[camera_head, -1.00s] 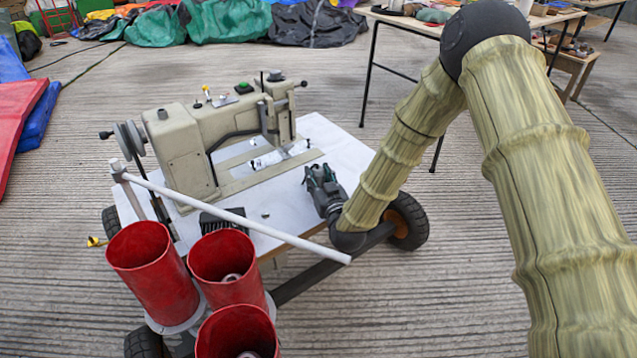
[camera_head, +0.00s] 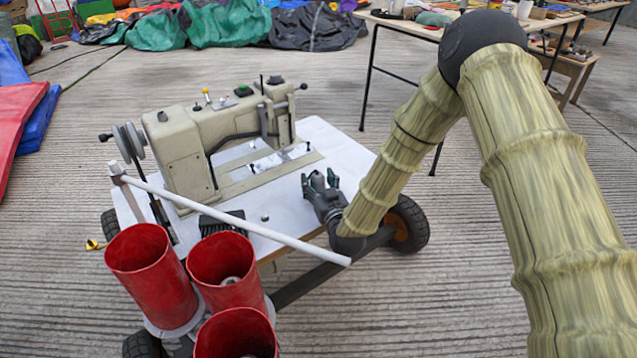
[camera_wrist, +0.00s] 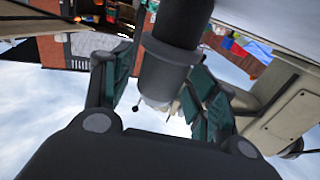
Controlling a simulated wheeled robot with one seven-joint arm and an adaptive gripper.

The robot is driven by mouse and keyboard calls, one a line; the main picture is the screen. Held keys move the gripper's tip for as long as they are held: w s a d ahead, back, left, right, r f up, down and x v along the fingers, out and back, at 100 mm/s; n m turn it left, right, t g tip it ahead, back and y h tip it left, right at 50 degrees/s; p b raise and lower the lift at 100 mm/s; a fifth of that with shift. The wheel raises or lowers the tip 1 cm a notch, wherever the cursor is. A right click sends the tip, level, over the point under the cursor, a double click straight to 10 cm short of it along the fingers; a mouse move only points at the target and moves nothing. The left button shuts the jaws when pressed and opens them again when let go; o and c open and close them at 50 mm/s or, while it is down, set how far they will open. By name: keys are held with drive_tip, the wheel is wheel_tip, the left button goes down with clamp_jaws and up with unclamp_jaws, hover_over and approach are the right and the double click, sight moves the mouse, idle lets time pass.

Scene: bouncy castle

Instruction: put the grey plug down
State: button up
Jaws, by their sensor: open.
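The grey plug (camera_wrist: 172,62) is a dark grey cylinder with a wider collar, seen large in the wrist view between the two fingers. One end lies beyond the picture's upper edge, so what it rests on is hidden there. My gripper (camera_head: 320,178) is open, low over the right part of the white tabletop (camera_head: 325,143). Its green-padded fingers (camera_wrist: 160,95) stand on either side of the plug, spread wider than it. I cannot tell whether one finger still touches it. In the head view I cannot pick out the plug clearly among the dark fingers.
A beige sewing machine (camera_head: 185,150) stands on the wheeled table beside my gripper. A white rod (camera_head: 235,217) slants across the table's front edge. Red cups (camera_head: 150,275) stand at the front left. A small grey piece (camera_head: 265,217) and a black ribbed block (camera_head: 222,222) lie nearby.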

drive_tip(key=p+v, duration=0.3)
drive_tip(key=v, duration=0.9)
drive_tip(key=s+d+f+g+h, duration=0.1)
drive_tip(key=s+d+f+g, duration=0.2)
drive_tip(key=s+f, duration=0.25)
drive_tip(key=s+d+f+m+g+h, duration=0.1)
drive_tip(key=s+d+f+g, duration=0.15)
drive_tip(key=s+f, duration=0.35)
drive_tip(key=s+d+f+g+h, duration=0.1)
drive_tip(key=s+d+f+g, duration=0.25)
drive_tip(key=f, duration=0.35)
drive_tip(key=s+d+f+m+g+h, duration=0.1)
drive_tip(key=s+d+f+g, duration=0.1)
drive_tip(key=s, duration=0.6)
drive_tip(key=s+d+f+m+g, duration=0.1)
drive_tip(key=s+d+f+g, duration=0.1)
drive_tip(key=s, duration=0.7)
drive_tip(key=s+d+f+m+g+h, duration=0.1)
drive_tip(key=s+d+f+g, duration=0.1)
drive_tip(key=s+d+g, duration=0.2)
drive_tip(key=s+d, duration=0.2)
drive_tip(key=s, duration=0.2)
drive_tip(key=shift+f+h, duration=0.25)
drive_tip(key=shift+h, duration=0.05)
drive_tip(key=shift+s, duration=0.1)
drive_tip(key=shift+c, duration=0.2)
